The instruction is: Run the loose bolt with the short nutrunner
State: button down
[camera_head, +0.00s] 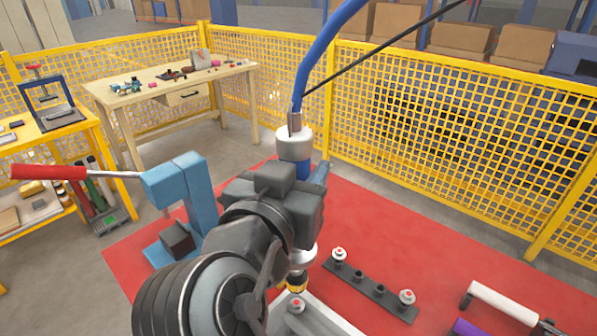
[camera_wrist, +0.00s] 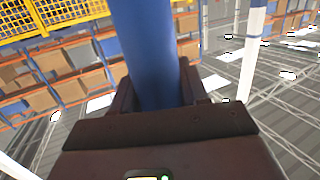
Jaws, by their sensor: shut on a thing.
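A nutrunner (camera_head: 295,146) with a blue body, a white collar and a yellow ring near its lower end stands upright in the head view. My gripper (camera_wrist: 160,92) is shut on its blue body (camera_wrist: 146,45), with a finger on each side. My arm hides the middle of the tool in the head view. The nutrunner's lower end is right above or at a bolt with a red top (camera_head: 296,304) on a pale block (camera_head: 325,316). I cannot tell whether they touch.
A dark strip (camera_head: 372,284) with bolts at its ends lies on the red mat (camera_head: 440,250). White-handled (camera_head: 503,303) and purple-handled (camera_head: 468,328) tools lie at the right. A blue press with a red-handled lever (camera_head: 48,172) stands left. A blue hose (camera_head: 325,45) rises from the nutrunner. Yellow fencing (camera_head: 450,120) stands behind.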

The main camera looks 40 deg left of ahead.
jog(key=shift+r, duration=0.1)
dwell(0.4)
jog(key=shift+f+b, duration=2.15)
jog(key=shift+f, duration=0.25)
jog(key=shift+f+b, duration=1.25)
jog(key=shift+f, duration=0.45)
dwell(0.6)
jog(key=shift+r, duration=0.1)
jog(key=shift+r+p, duration=1.8)
jog(key=shift+r, duration=0.85)
